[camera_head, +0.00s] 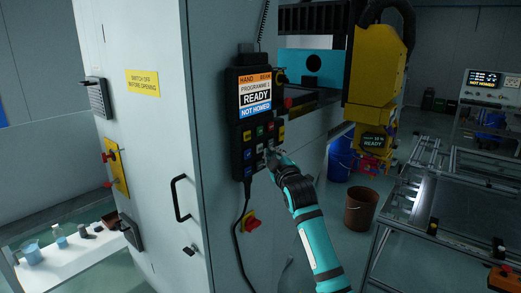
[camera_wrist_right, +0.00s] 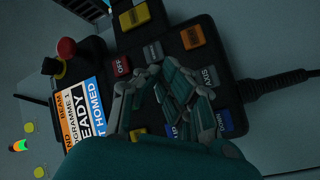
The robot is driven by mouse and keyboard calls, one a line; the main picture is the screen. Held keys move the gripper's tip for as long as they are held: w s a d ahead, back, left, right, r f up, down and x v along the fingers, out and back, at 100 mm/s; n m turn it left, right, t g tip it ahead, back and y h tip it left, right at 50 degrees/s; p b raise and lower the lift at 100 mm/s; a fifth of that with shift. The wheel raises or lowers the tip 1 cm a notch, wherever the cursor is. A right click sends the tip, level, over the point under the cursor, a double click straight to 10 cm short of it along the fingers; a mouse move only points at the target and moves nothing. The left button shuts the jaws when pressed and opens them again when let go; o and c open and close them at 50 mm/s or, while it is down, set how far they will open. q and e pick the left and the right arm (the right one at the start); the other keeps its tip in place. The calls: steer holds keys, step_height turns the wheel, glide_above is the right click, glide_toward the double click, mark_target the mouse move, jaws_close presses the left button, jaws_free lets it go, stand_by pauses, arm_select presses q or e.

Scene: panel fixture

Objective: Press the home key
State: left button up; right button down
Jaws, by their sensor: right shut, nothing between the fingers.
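The dark hand pendant (camera_head: 235,130) hangs on the grey cabinet's side, its screen (camera_head: 255,92) reading "READY" and "NOT HOMED". Below the screen is a block of coloured keys. My right gripper (camera_head: 272,153) is shut and empty, over the lower right of the keys. In the right wrist view the pendant appears turned sideways, and the shut fingers (camera_wrist_right: 161,78) cover the middle keys. A red OFF key (camera_wrist_right: 121,66), a grey AXIS key (camera_wrist_right: 210,76) and a blue DOWN key (camera_wrist_right: 224,120) show around them. I cannot read a home label. Contact with a key cannot be told. My left gripper is not in view.
A red stop button (camera_wrist_right: 66,48) sticks out from the pendant's side. A yellow machine head (camera_head: 376,65) stands to the right, above a brown bucket (camera_head: 360,207).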

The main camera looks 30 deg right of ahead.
steer(key=shift+w, duration=0.1)
steer(key=shift+w+a, duration=0.1)
steer(key=shift+w, duration=0.15)
